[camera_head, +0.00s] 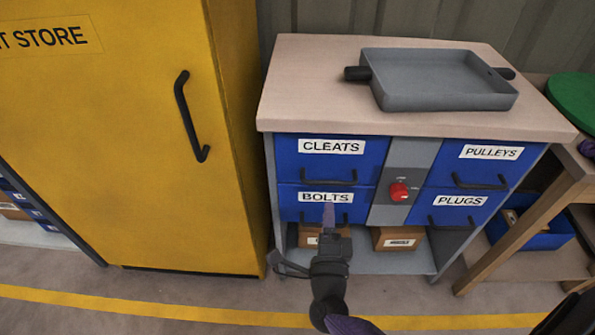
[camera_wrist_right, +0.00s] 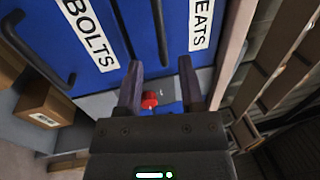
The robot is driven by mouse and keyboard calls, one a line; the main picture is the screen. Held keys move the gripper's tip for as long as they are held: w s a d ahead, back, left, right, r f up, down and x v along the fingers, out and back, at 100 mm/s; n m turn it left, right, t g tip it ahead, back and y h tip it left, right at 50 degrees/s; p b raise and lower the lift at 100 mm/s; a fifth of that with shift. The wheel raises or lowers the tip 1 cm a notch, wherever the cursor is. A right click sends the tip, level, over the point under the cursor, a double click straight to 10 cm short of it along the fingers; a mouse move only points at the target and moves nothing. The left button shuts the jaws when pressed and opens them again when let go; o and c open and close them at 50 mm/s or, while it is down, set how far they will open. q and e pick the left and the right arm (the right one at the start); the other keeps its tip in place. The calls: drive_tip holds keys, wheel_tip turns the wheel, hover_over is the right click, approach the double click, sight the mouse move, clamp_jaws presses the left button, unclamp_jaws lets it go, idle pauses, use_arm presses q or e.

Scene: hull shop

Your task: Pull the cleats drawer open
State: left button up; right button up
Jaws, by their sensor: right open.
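The cleats drawer (camera_head: 290,150) is the blue upper left drawer of the cabinet and looks shut, flush with its neighbours. Its dark bar handle (camera_head: 312,182) runs along its lower edge, just above the bolts label. In the right wrist view, which is turned sideways, the cleats handle (camera_wrist_right: 161,35) lies beyond the fingers, between the two labels. My right gripper (camera_head: 329,216) is in front of the bolts drawer, below the cleats handle. In the wrist view its fingers (camera_wrist_right: 159,85) are apart with nothing held. My left gripper does not show.
A red knob (camera_head: 399,192) sits on the grey panel between the drawer columns. The bolts drawer (camera_head: 288,205) is directly below. A grey tray (camera_head: 440,101) stands on the worktop. A yellow cupboard (camera_head: 130,140) stands close on the left; a wooden bench (camera_head: 525,235) is at right.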

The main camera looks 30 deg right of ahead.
sight(329, 181)
drive_tip(key=b+x, duration=0.2)
drive_tip(key=x, duration=0.5)
drive_tip(key=shift+w+d, duration=0.25)
drive_tip(key=shift+d, duration=0.1)
drive_tip(key=shift+w, duration=0.1)
drive_tip(key=c, duration=0.5)
clamp_jaws()
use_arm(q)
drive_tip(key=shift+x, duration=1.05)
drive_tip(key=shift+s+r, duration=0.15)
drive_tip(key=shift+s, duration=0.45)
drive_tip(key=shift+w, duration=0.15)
